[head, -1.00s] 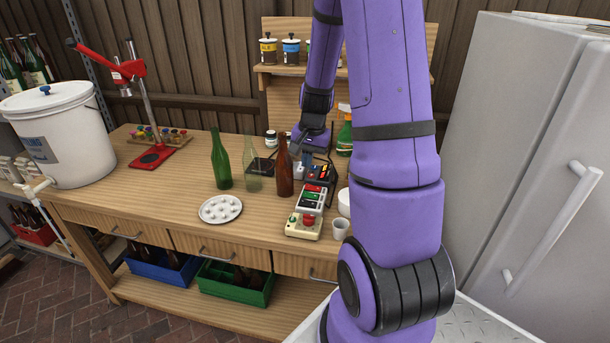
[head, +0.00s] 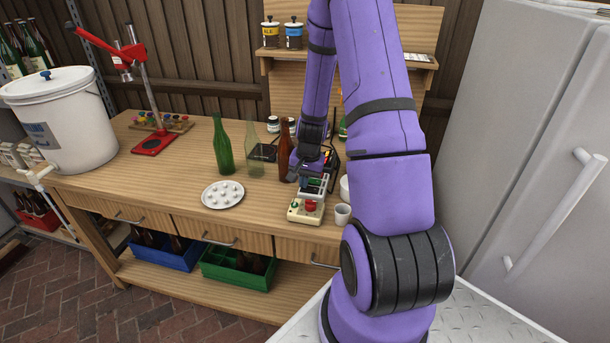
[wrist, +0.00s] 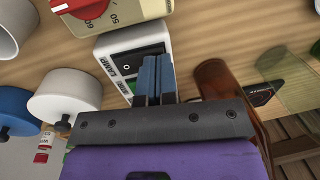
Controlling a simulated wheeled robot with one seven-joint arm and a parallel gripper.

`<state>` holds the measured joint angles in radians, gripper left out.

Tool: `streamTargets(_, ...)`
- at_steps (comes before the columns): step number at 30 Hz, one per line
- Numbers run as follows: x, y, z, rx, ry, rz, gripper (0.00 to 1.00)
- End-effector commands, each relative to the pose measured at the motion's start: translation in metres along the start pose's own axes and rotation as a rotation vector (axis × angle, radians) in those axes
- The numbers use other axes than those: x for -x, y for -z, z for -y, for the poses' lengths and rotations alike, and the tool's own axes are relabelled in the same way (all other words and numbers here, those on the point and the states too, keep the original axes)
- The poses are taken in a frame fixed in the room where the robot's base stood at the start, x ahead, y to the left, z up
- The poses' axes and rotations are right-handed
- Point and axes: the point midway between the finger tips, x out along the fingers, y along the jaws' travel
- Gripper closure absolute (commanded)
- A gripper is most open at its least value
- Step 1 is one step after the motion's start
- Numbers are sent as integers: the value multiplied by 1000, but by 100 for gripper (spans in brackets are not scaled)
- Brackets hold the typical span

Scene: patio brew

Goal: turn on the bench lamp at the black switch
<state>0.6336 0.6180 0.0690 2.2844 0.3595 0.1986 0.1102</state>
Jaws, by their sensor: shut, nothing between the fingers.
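A white box (wrist: 103,48) labelled LAMP shows in the wrist view, with a black switch (wrist: 135,62) on its face. My gripper (wrist: 157,60) is shut and empty, its blue fingertips at the right side of that switch's face. I cannot tell whether they touch it. In the head view my gripper (head: 312,172) is low over the row of small boxes on the bench, partly hiding them. The switch's on or off state is not clear, and I cannot make out the lamp itself.
A cream box with a red knob (head: 310,205) stands in front, beside a small white cup (head: 342,214). A brown bottle (head: 286,152) stands close left of my gripper, with a green bottle (head: 222,148) farther left. A white round tray (head: 223,194) lies on the bench.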

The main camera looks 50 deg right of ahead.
Motion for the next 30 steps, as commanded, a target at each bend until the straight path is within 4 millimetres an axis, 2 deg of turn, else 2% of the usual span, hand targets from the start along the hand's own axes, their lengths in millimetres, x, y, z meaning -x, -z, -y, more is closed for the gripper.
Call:
streamTargets(14, -6, 0, 1, 1, 0, 0, 100)
streamTargets(30, 0, 0, -7, 0, 0, -1, 100)
